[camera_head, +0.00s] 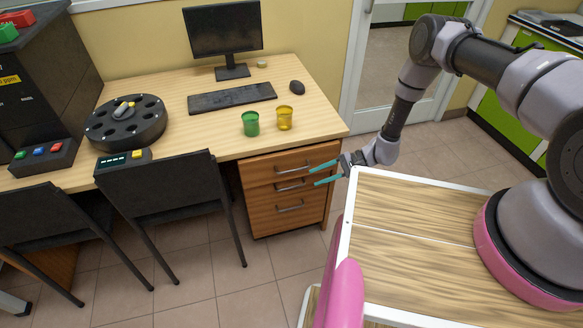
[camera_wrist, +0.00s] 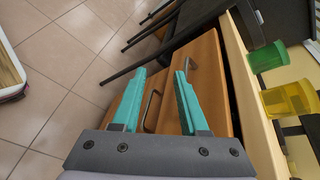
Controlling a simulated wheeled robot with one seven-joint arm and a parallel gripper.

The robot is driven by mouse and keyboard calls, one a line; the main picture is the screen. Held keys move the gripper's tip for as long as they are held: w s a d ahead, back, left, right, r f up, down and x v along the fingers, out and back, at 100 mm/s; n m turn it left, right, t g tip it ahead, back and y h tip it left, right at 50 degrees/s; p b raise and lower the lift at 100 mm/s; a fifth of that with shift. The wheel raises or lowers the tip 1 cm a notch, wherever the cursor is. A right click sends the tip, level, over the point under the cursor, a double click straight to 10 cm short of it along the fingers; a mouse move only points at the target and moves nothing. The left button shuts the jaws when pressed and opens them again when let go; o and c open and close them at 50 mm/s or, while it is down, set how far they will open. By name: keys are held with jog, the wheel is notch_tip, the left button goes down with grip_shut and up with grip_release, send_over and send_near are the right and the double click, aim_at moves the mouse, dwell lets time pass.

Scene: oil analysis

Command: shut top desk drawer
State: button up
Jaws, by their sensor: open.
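The desk (camera_head: 190,85) has a brown wooden drawer unit (camera_head: 287,222) at its right end, with three metal handles. The top drawer (camera_head: 265,172) is the uppermost front, just under the desktop. In the wrist view its front (camera_wrist: 207,75) lies beside the desk edge with a dark gap between; it seems to stand out a little, but how far is unclear. My gripper (camera_head: 313,177) is open with teal fingers, at the right side of the drawer fronts. In the wrist view my gripper (camera_wrist: 160,72) has nothing between its fingers; a drawer handle (camera_wrist: 152,110) shows beyond them.
Black chairs (camera_head: 165,195) stand left of the drawers. On the desk are a green cup (camera_head: 250,124), a yellow cup (camera_head: 285,118), a keyboard (camera_head: 232,97), a monitor (camera_head: 224,30) and a black round rack (camera_head: 125,122). Tiled floor (camera_head: 215,275) is clear before the drawers.

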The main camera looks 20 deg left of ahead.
aim_at(297, 170)
jog(key=a+y, duration=0.1)
jog(key=a, duration=0.2)
jog(key=w+a+f+t, duration=0.1)
jog(key=a, duration=0.2)
jog(key=a+t+y, duration=0.1)
jog(key=a, duration=0.2)
jog(key=shift+w+a+f+y, duration=0.15)
jog(key=shift+a+f+y, duration=0.15)
jog(key=shift+a+f, duration=0.05)
grip_shut()
dwell(1.4)
